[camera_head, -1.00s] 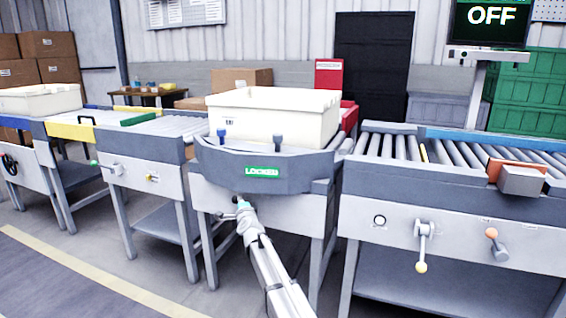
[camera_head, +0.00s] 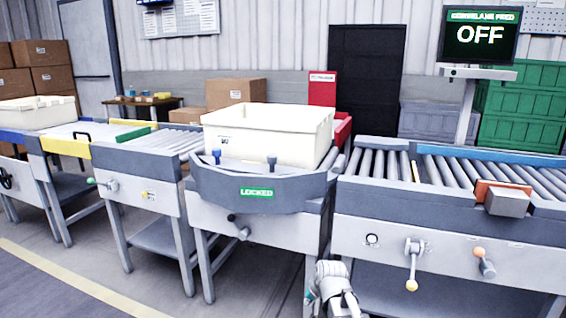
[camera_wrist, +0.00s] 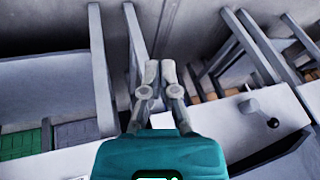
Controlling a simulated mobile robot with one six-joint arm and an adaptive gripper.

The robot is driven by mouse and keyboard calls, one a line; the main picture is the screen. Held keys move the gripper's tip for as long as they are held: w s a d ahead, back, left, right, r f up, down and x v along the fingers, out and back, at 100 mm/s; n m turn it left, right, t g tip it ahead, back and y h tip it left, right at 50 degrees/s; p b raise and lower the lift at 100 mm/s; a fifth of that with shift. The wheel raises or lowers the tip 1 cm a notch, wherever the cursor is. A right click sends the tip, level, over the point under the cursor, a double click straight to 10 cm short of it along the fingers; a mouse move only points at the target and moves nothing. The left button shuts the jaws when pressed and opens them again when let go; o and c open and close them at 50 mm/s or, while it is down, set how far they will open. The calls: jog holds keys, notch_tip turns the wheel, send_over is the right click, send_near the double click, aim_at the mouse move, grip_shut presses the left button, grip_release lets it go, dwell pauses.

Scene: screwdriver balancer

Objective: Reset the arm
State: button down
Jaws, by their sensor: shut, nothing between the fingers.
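My arm and gripper show at the bottom of the head view, with the gripper (camera_head: 312,296) low in front of the conveyor stations and apart from them. In the wrist view my gripper (camera_wrist: 160,68) has its two grey fingers together, with nothing between them. The turntable station (camera_head: 250,180) with a green "LOCKED" label (camera_head: 257,193) stands above and to the left of the gripper in the head view. A black-knobbed handle (camera_head: 240,229) sticks out of its front panel; a black-knobbed handle (camera_wrist: 262,112) also shows at the right in the wrist view.
A cream tote (camera_head: 265,135) sits on the turntable. The right roller conveyor (camera_head: 450,215) carries a yellow-knobbed lever (camera_head: 412,262) and an orange-knobbed lever (camera_head: 483,262). A screen (camera_head: 480,36) reads "OFF". Station legs (camera_head: 208,270) stand close by; open floor lies at lower left.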

jog(key=s+d+n+g+h+p, duration=0.1)
jog(key=s+d+g, duration=0.1)
jog(key=s+d, duration=0.4)
jog(key=s+d+g+h+p, duration=0.1)
jog(key=s+d+g+h, duration=0.15)
jog(key=s, duration=0.55)
notch_tip(320, 180, up, 38)
jog(key=p, duration=3.7)
jog(key=shift+w+d+r+y+p, duration=0.25)
jog(key=shift+y+p, duration=0.1)
jog(key=shift+y, duration=0.1)
